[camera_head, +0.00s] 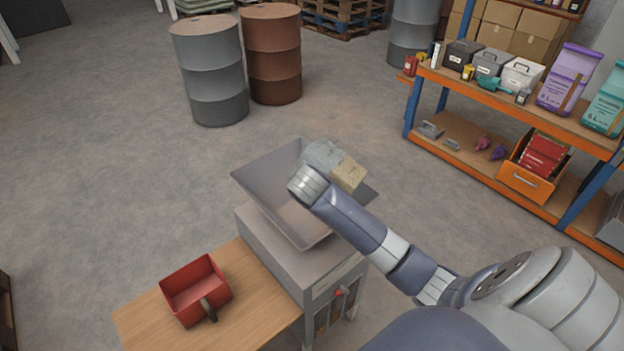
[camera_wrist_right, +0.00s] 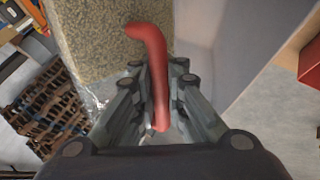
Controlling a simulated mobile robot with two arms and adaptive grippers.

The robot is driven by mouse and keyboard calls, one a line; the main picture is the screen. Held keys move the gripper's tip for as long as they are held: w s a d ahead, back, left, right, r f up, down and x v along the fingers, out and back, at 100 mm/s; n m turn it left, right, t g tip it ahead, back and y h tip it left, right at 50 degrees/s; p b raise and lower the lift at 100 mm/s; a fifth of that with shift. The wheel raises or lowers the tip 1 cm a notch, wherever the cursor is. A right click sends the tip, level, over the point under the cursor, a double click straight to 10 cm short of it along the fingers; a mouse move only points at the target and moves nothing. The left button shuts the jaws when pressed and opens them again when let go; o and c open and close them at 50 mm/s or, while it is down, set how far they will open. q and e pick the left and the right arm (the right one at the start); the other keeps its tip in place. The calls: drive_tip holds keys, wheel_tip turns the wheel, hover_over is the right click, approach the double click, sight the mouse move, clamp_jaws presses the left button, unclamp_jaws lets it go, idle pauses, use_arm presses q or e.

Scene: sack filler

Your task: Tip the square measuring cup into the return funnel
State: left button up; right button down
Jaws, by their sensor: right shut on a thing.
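My right gripper (camera_head: 322,156) reaches in from the right and is above the wide grey return funnel (camera_head: 268,178). In the wrist view my right gripper (camera_wrist_right: 158,88) is shut on the red handle of the square measuring cup (camera_wrist_right: 105,40). The cup's side looks tan and grainy, as if clear with grain behind it. In the head view the cup (camera_head: 349,174) shows as a tan block beside the gripper, over the funnel's right part. Its mouth is hidden and I cannot tell how far it is tilted. My left gripper is out of view.
A red scoop (camera_head: 197,291) lies on the wooden table (camera_head: 258,322) left of the funnel's grey stand (camera_head: 300,270). An orange shelf (camera_head: 480,176) with boxes and tubs stands at the right. Floor between is clear.

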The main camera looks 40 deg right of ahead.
sight(290, 174)
drive_tip(key=shift+w+a+f+g, duration=0.1)
drive_tip(key=shift+w+f+g, duration=0.25)
drive_tip(key=shift+g, duration=0.25)
drive_tip(key=w+n+g+h, duration=0.1)
drive_tip(key=g, duration=0.1)
drive_tip(key=w+a+r+n+g+h, duration=0.1)
drive_tip(key=g, duration=0.1)
drive_tip(key=w+n+g+h, duration=0.1)
drive_tip(key=g, duration=0.1)
drive_tip(key=shift+w+a+r, duration=0.25)
drive_tip(key=shift+a, duration=0.05)
drive_tip(key=g+b, duration=0.1)
drive_tip(key=b, duration=0.1)
drive_tip(key=w+h+b, duration=0.1)
drive_tip(key=b, duration=0.2)
drive_tip(key=w+n+g+b, duration=0.1)
drive_tip(key=b, duration=0.1)
drive_tip(key=shift+a+r+g+b, duration=0.25)
drive_tip(key=shift+a+g+b, duration=0.05)
drive_tip(key=shift+a+b, duration=0.1)
drive_tip(key=shift+r+h+b, duration=0.3)
drive_tip(key=shift+b, duration=0.4)
